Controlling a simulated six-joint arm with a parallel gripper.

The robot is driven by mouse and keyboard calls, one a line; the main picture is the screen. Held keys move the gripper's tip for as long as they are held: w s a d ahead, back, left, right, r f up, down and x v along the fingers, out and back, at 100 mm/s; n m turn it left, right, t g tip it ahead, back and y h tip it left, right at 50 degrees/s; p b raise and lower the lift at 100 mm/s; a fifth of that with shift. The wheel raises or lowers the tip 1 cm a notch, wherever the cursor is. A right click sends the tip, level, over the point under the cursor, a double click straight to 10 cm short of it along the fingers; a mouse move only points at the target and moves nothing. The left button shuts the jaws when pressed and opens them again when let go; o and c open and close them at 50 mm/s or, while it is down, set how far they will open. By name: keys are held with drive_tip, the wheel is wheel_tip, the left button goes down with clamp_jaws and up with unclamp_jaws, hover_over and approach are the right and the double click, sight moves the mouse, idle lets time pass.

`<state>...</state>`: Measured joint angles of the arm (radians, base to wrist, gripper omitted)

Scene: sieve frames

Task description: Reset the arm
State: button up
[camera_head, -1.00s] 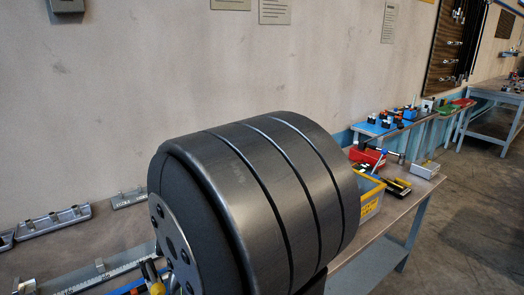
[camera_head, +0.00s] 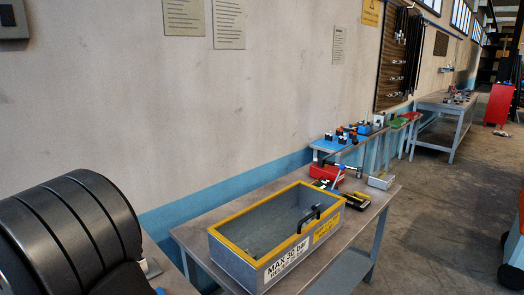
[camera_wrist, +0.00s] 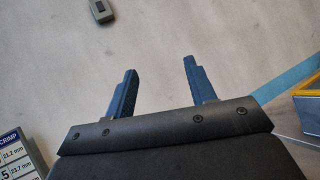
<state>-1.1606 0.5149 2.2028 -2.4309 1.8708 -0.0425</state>
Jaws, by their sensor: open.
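My gripper (camera_wrist: 160,66) shows in the wrist view with its two dark blue fingers wide apart and nothing between them. It points towards the bare wall. In the head view the dark grooved drum at the lower left is part of my own arm. The fingers do not show in that view.
A grey box with a yellow rim (camera_head: 228,239) and a black handle stands on a bench (camera_head: 178,235). Its corner shows at the right of the wrist view (camera_wrist: 307,93). A red tool (camera_head: 325,171) lies behind it. A crimp chart (camera_wrist: 14,155) shows lower left.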

drive_tip(key=shift+s+a+f, duration=0.1)
drive_tip(key=shift+a+f, duration=0.15)
drive_tip(key=shift+f, duration=0.6)
drive_tip(key=shift+s+a+f, duration=0.1)
drive_tip(key=shift+a+f, duration=0.1)
drive_tip(key=shift+f, duration=0.65)
